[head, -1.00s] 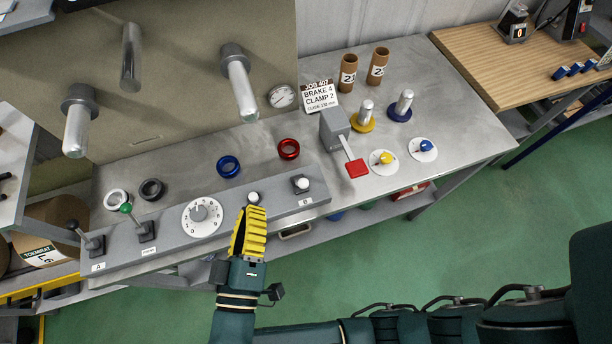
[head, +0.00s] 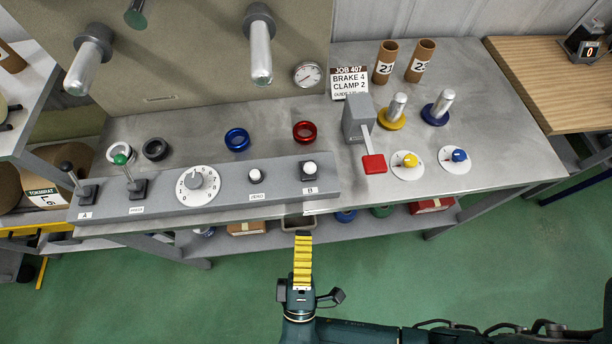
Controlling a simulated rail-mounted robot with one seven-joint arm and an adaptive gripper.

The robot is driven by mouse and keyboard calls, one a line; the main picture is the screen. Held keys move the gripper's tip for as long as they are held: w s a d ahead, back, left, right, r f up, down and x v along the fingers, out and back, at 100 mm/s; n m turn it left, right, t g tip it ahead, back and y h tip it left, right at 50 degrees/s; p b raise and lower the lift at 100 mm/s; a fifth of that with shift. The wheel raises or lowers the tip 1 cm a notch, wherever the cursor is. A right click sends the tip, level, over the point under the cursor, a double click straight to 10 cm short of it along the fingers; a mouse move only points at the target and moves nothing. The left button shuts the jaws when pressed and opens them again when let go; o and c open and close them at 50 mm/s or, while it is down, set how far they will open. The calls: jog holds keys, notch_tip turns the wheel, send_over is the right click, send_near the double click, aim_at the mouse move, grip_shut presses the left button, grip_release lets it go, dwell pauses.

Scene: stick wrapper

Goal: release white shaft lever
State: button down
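Several controls fit a lever. A lever with a white knob (head: 309,168) stands on the console above the label B. A lever with a pale shaft and red paddle (head: 374,164) comes out of a grey box on the bench. A green-knobbed lever (head: 121,160) and a black-knobbed lever (head: 67,167) stand at the console's left; both have thin pale shafts. I cannot tell which one the task means. My gripper (head: 303,238) is in front of the bench edge, below the B lever in the picture, apart from every lever. Its yellow fingers overlap, hiding any gap.
The grey console (head: 228,196) also carries a numbered dial (head: 184,197) and a small white button (head: 255,176). Yellow (head: 404,167) and blue (head: 461,155) knobs are at the right. Green floor in front is clear.

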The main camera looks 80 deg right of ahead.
aim_at(306, 169)
jog(key=x, duration=1.1)
jog(key=shift+w+r, duration=0.1)
jog(key=shift+r, duration=0.05)
